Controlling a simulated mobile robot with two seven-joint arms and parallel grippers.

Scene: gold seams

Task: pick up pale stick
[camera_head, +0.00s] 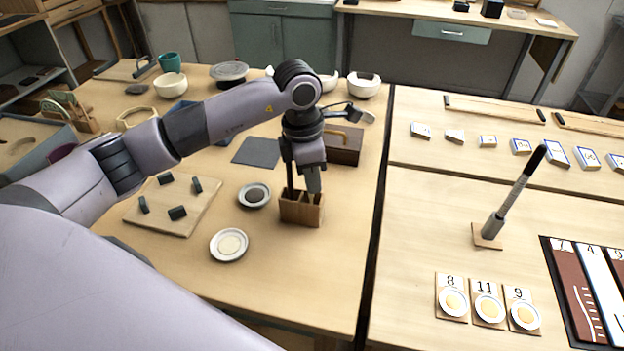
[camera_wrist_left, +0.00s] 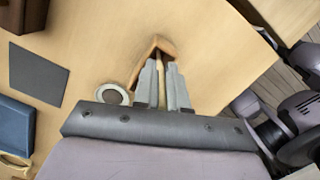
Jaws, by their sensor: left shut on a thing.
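My left gripper (camera_head: 302,194) points down into a small wooden holder box (camera_head: 301,211) on the left table. In the left wrist view, its two grey fingers (camera_wrist_left: 164,75) are shut on the pale stick (camera_wrist_left: 160,62), a thin light piece between them. The wooden box (camera_wrist_left: 135,76) shows around and beyond the fingertips. The stick's lower end is hidden by the box and fingers, so I cannot tell whether it touches the bottom. My right gripper is not in view.
Two small dishes, one dark-filled (camera_head: 254,195) and one pale-filled (camera_head: 229,245), stand left of the box. A board (camera_head: 180,221) with several dark blocks lies further left. A brown box (camera_head: 342,146) and grey mat (camera_head: 257,152) are behind. The table is clear in front.

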